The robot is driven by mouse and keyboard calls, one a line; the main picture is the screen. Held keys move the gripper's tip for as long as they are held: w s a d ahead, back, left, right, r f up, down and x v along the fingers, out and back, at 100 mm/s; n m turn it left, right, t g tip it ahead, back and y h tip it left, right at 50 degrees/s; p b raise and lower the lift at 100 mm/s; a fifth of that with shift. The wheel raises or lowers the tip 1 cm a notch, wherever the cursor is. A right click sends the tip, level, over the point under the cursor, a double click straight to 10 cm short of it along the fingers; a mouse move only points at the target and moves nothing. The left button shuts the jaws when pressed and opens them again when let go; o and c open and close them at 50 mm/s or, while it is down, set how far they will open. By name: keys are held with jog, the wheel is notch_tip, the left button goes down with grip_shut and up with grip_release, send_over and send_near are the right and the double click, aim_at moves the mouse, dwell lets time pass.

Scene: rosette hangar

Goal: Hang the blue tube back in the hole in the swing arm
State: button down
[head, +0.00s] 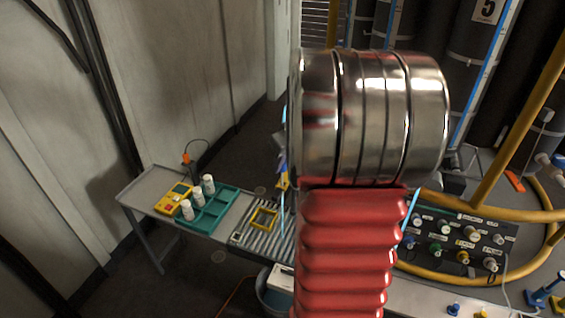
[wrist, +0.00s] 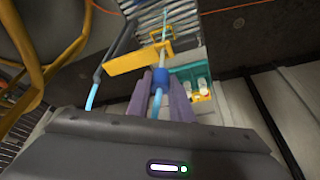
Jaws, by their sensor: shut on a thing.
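In the wrist view the two purple fingers of my gripper (wrist: 162,88) are shut on the blue tube (wrist: 159,102), which has a darker blue collar (wrist: 160,76) between the fingertips. The tube's light-blue length runs on upward in the picture. A flat yellow plate (wrist: 130,61), likely part of the swing arm, lies just beyond the fingertips, close to the tube. I cannot see its hole or tell whether the tube touches it. In the head view my own arm hides most of the gripper. A thin length of light-blue tube (head: 282,205) shows beside my arm.
A dark grey rod (wrist: 119,46) with another light-blue hose (wrist: 94,93) stands left of the plate. A bench holds a teal tray (head: 222,211) with white bottles, a yellow meter (head: 173,199) and a yellow frame (head: 264,219) on rollers. A valve panel (head: 455,240) and yellow rails stand right.

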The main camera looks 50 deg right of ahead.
aim_at(282, 176)
jog(key=shift+f, duration=0.15)
jog(key=shift+f, duration=2.35)
jog(key=c, duration=1.6)
grip_release()
jog(key=shift+o, duration=0.6)
jog(key=shift+f, duration=0.1)
jog(key=shift+a, duration=0.1)
